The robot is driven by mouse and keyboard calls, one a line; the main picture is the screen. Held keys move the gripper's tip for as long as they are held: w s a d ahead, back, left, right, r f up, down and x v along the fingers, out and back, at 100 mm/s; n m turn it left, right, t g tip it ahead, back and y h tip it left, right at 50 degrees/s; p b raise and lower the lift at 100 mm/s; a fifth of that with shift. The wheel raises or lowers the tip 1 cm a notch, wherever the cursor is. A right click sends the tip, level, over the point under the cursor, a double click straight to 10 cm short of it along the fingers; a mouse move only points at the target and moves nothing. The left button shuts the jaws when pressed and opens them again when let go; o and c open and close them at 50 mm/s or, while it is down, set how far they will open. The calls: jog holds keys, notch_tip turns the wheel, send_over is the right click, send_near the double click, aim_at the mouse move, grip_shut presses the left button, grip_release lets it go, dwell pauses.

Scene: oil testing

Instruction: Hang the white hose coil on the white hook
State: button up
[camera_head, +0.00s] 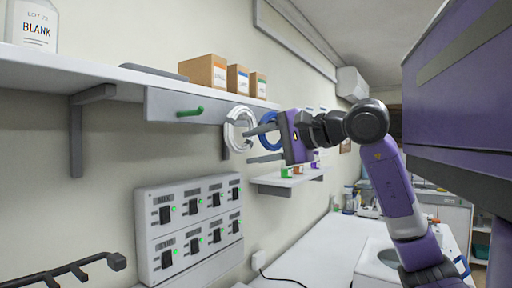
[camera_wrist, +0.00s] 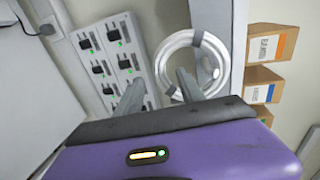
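The white hose coil (camera_head: 229,131) hangs against the wall at the right end of a grey rail under the shelf. Contact is unclear. I cannot make out a white hook clearly.
A green hook (camera_head: 190,112) sits left on the rail, clear of any coil. A blue hose coil (camera_head: 268,119) is partly behind my gripper. Boxes (camera_head: 204,71) stand on the shelf above. A switch panel (camera_head: 188,228) is below, and a small shelf (camera_head: 290,181) is lower right.

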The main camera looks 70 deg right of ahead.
jog(key=b+v, duration=0.2)
jog(key=v, duration=0.6)
